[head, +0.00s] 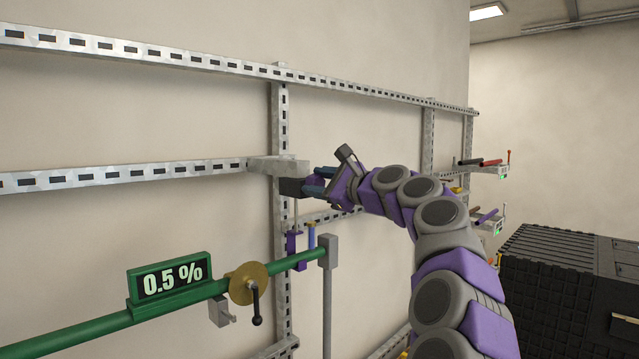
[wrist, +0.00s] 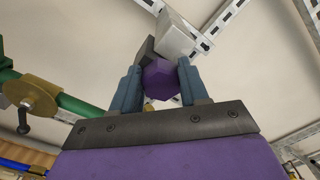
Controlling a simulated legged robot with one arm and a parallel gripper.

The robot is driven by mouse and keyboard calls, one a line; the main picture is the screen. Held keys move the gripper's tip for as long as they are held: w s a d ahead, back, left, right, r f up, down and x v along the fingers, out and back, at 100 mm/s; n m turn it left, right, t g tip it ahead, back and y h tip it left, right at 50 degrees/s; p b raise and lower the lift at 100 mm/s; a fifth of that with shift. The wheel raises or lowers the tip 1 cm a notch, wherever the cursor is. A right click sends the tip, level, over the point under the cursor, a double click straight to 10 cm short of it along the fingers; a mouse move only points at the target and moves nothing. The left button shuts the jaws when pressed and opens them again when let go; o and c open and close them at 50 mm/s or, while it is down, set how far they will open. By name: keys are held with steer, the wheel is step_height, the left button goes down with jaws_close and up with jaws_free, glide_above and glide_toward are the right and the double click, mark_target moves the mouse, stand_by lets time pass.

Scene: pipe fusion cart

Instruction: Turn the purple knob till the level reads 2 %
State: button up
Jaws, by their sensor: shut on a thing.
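The purple knob (wrist: 161,82) is faceted and sits between the two blue fingers of my gripper (wrist: 158,70) in the wrist view. My gripper is shut on the knob, with a finger on each side. In the head view my gripper (head: 320,181) reaches left to a dark block (head: 291,187) under a grey bracket, and I cannot make out the knob there. The level display (head: 171,281) is a green-framed sign on the green pipe and reads 0.5 %.
The green pipe (head: 90,334) slopes across the lower left, with a brass disc (head: 248,284) and black crank handle (head: 255,307). Slotted metal rails (head: 120,175) line the wall. A black ribbed case (head: 560,275) stands at the right.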

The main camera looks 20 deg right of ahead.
step_height(320, 180, down, 2)
steer(key=n+b, duration=0.3)
steer(key=n, duration=0.9)
steer(key=shift+w+n+b, duration=0.1)
steer(key=shift+n+b, duration=0.25)
steer(key=shift+n, duration=0.05)
steer(key=n, duration=0.3)
steer(key=shift+f+n+b, duration=0.15)
steer(key=shift+n+b, duration=0.15)
steer(key=shift+b, duration=0.05)
steer(key=n, duration=0.5)
steer(key=shift+d, duration=0.2)
steer(key=shift+d+n, duration=0.15)
steer(key=shift+n, duration=1.65)
